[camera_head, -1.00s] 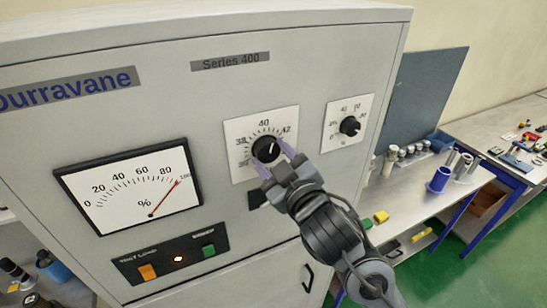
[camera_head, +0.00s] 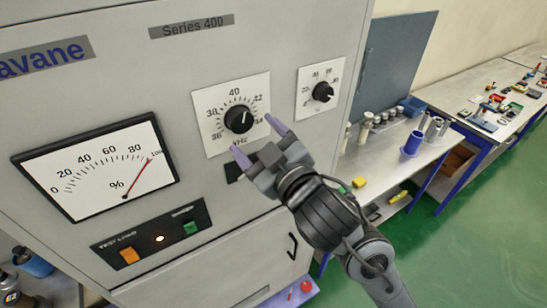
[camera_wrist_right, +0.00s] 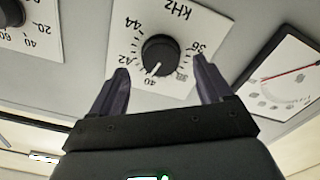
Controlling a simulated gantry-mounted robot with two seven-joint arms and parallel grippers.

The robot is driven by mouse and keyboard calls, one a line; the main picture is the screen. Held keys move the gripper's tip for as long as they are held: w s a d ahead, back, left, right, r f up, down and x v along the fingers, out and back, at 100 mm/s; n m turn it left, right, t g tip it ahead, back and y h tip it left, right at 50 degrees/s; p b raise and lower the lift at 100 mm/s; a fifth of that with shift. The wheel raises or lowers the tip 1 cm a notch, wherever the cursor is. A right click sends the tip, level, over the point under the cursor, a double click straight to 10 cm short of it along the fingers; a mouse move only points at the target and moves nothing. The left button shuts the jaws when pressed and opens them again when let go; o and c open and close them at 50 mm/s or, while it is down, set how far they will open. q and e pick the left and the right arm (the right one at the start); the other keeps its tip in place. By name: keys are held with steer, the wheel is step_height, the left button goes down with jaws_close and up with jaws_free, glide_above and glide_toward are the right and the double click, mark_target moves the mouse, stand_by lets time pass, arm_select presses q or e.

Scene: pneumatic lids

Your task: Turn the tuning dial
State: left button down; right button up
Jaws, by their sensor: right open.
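The tuning dial (camera_head: 239,119) is a round black knob on a white square plate marked kHz, on the front of the grey cabinet. Its white pointer leans up and right, between 40 and 42. My right gripper (camera_head: 258,141) is open and empty, below and right of the knob, with its purple fingertips spread and apart from it. In the right wrist view the knob (camera_wrist_right: 160,56) shows beyond and between the open fingers (camera_wrist_right: 160,82). My left gripper is not in view.
A smaller black knob (camera_head: 323,92) sits on a plate to the right. A percent meter (camera_head: 95,168) at left reads near 100. Below it are an orange button (camera_head: 129,255), a lit lamp and a green button (camera_head: 190,228). A workbench (camera_head: 395,157) stands to the right.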

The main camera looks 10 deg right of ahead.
steer(key=v, duration=0.6)
steer(key=shift+s, duration=0.25)
steer(key=shift+d, duration=0.1)
steer(key=s+d+f+m+g+h+p, duration=0.1)
steer(key=s+d+f+m+g+p, duration=0.15)
steer(key=f, duration=0.45)
steer(key=s+d+f+m+g+h+p, duration=0.1)
steer(key=s+f+g+p, duration=0.15)
steer(key=f, duration=0.55)
steer(key=s+d+f+m+g+h+p, duration=0.1)
steer(key=s+d+f+m+h+p, duration=0.15)
steer(key=f, duration=0.45)
steer(key=s+d+f+m+g+h+p, duration=0.1)
steer(key=s+d+f+g, duration=0.2)
steer(key=s+d+f, duration=0.2)
steer(key=s+d+f+m+g+h+p, duration=0.1)
steer(key=s+d+f+m+g+h, duration=0.1)
steer(key=s+d, duration=0.4)
steer(key=s+f+g, duration=0.1)
steer(key=s+f, duration=0.1)
steer(key=s, duration=0.3)
steer(key=shift+f+g, duration=0.4)
